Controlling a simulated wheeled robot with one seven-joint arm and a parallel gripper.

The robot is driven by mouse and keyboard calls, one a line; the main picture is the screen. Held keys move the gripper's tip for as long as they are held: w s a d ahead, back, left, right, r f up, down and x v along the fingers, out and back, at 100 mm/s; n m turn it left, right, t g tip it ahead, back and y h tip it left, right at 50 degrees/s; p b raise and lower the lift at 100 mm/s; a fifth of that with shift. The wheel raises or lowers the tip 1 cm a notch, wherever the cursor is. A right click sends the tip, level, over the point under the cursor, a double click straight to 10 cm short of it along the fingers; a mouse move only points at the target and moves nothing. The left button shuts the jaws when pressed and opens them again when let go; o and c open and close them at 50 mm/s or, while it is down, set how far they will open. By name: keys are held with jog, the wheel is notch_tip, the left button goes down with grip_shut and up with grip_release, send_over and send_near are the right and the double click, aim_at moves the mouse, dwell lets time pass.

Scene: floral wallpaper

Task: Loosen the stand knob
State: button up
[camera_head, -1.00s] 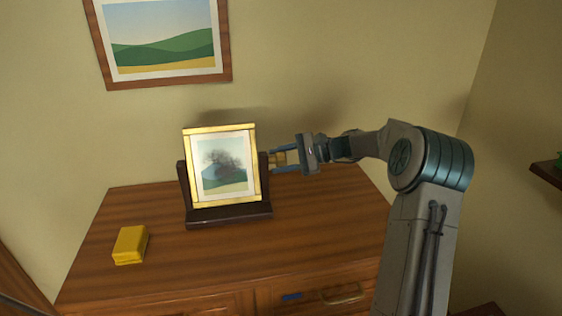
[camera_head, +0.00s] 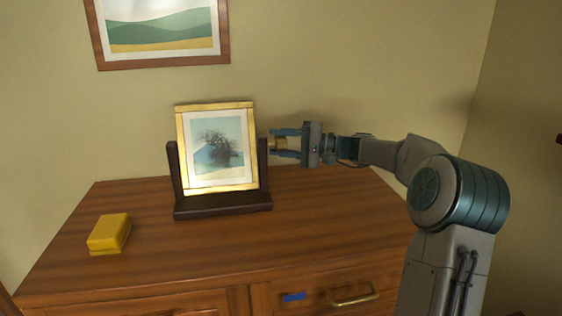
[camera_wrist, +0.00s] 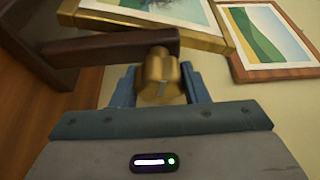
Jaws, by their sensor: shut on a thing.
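A dark wooden stand (camera_head: 222,207) on the dresser holds a gold-framed tree picture (camera_head: 217,147) between two uprights. The picture leans slightly.
A yellow box (camera_head: 110,233) lies at the left of the wooden dresser top (camera_head: 230,245). A landscape picture (camera_head: 163,32) hangs on the wall behind. A drawer with a brass handle (camera_head: 355,299) and a blue mark (camera_head: 294,297) is below. The dresser's front middle is clear.

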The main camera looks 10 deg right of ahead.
jog(key=n+b, duration=0.2)
jog(key=n+y+b, duration=0.1)
jog(key=b, duration=0.2)
jog(key=n+y+b, duration=0.1)
jog(key=n+b, duration=0.1)
jog(key=b, duration=0.1)
jog(key=shift+f+n, duration=0.3)
jog(key=shift+f, duration=0.05)
jog(key=n+b, duration=0.1)
jog(key=n+y+b, duration=0.1)
jog(key=n+b, duration=0.1)
jog(key=shift+s+r+g, duration=0.1)
jog(key=shift+r+g, duration=0.25)
jog(key=shift+g, duration=0.05)
jog(key=shift+r+n+b, duration=0.1)
jog(key=shift+n+b, duration=0.2)
jog(key=shift+b, duration=0.05)
jog(key=o, duration=1)
jog(key=p+v, duration=0.1)
jog(key=v, duration=0.3)
jog(key=p+v, duration=0.1)
jog(key=v, duration=0.4)
jog(key=p+v, duration=0.1)
jog(key=v, duration=0.3)
jog(key=shift+d+f, duration=0.35)
jog(key=shift+f, duration=0.05)
